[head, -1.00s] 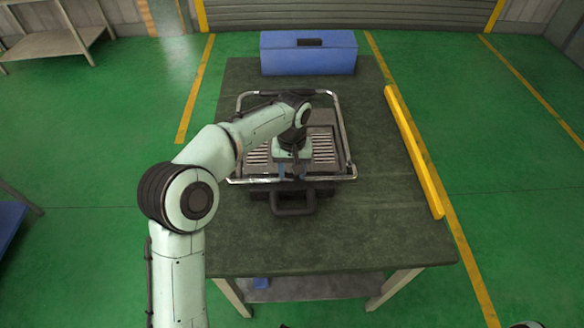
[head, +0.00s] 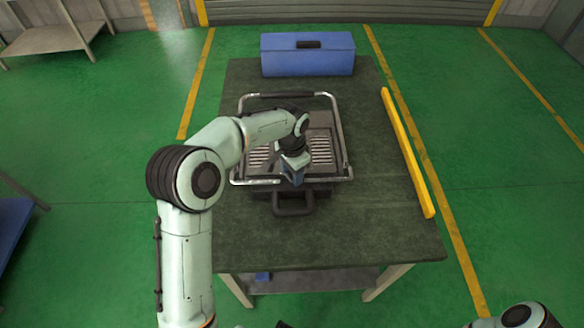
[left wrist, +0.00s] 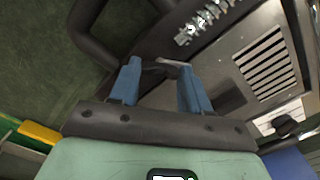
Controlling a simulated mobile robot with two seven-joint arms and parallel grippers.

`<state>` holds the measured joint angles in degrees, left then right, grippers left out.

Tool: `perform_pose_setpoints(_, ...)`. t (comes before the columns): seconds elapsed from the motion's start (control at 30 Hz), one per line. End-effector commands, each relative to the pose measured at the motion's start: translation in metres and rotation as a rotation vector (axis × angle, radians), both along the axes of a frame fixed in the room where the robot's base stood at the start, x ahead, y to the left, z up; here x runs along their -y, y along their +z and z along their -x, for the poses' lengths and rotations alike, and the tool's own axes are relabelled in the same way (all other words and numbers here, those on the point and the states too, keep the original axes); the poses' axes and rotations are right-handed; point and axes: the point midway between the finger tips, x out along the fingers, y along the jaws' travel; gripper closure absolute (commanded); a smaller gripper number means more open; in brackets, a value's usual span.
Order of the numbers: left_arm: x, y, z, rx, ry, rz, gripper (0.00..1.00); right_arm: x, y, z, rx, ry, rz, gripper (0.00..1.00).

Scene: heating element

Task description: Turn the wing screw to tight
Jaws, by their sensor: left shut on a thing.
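The heating element is a dark flat device with slotted metal panels (head: 322,150) on the table. A metal tube frame surrounds it, and a black handle (head: 294,208) is at its front. My left gripper (head: 292,182) is over the device's front edge, just behind the handle, and hides the wing screw in the head view. In the left wrist view the blue fingers (left wrist: 160,82) are shut on a small dark piece between their tips, seemingly the wing screw (left wrist: 158,70); it is only partly visible. My right gripper is not in view.
A blue toolbox (head: 308,60) stands at the back and a yellow bar (head: 407,150) lies along the right edge. The left wrist view shows a metal coil (left wrist: 205,20) near the fingers.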

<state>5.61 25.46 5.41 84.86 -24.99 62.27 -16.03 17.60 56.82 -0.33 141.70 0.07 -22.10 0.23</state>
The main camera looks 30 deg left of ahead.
Motion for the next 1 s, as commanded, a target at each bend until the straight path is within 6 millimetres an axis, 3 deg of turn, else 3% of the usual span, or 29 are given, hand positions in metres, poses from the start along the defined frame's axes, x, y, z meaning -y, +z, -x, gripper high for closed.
perform_pose_setpoints(0.5,-0.001,0.002,0.0,-0.001,-0.44,0.0,0.84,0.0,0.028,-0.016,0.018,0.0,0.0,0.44)
perform_pose_setpoints(1.0,0.0,0.001,0.0,0.0,-0.615,-0.001,0.84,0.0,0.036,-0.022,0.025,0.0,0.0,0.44)
